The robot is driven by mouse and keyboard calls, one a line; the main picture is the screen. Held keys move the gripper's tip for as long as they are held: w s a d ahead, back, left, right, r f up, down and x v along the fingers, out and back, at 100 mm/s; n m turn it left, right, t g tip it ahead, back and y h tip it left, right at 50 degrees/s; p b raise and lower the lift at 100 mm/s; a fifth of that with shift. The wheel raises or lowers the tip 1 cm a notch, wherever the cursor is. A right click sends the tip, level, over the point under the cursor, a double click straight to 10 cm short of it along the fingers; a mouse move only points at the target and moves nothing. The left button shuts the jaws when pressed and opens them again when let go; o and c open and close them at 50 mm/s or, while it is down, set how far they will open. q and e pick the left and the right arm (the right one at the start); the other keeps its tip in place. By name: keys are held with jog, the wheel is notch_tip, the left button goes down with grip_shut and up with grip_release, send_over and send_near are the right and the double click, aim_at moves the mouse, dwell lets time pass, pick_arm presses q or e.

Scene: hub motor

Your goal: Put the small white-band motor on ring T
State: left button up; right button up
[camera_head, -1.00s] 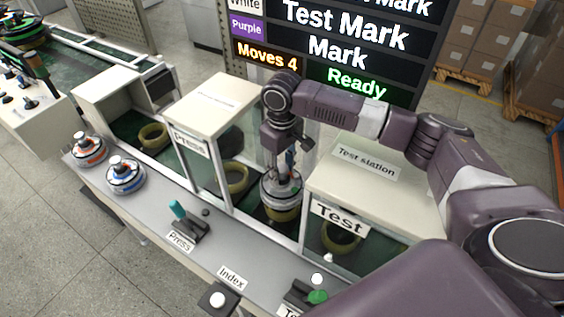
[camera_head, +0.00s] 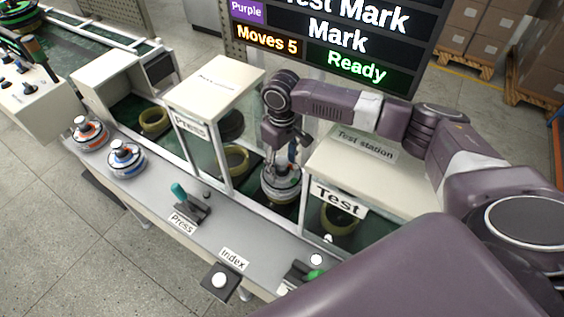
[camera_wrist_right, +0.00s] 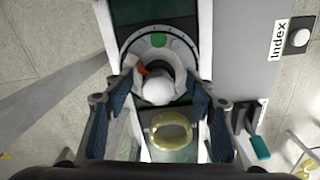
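A small motor with a pale band (camera_head: 281,184) sits in the open bay between the press and the test station. In the right wrist view its round top (camera_wrist_right: 158,48) has a white knob and a green spot. My right gripper (camera_head: 287,160) is directly above it. In the right wrist view the fingers (camera_wrist_right: 160,86) stand apart on either side of the knob, with gaps, so it looks open. What lies beneath the motor is mostly hidden. No ring shows a readable letter T. My left gripper is not in view.
Yellow rings sit in the left bay (camera_head: 155,121), the press bay (camera_head: 235,160) and the test station (camera_head: 338,218). Motors with orange (camera_head: 90,133) and blue (camera_head: 126,160) bands stand on the front ledge. Levers and an index button (camera_head: 219,280) line the front.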

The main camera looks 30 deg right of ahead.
notch_tip(320, 180, up, 11)
jog(key=b, duration=0.3)
jog(key=shift+w, duration=0.1)
jog(key=shift+r, duration=0.65)
jog(key=shift+f, duration=0.1)
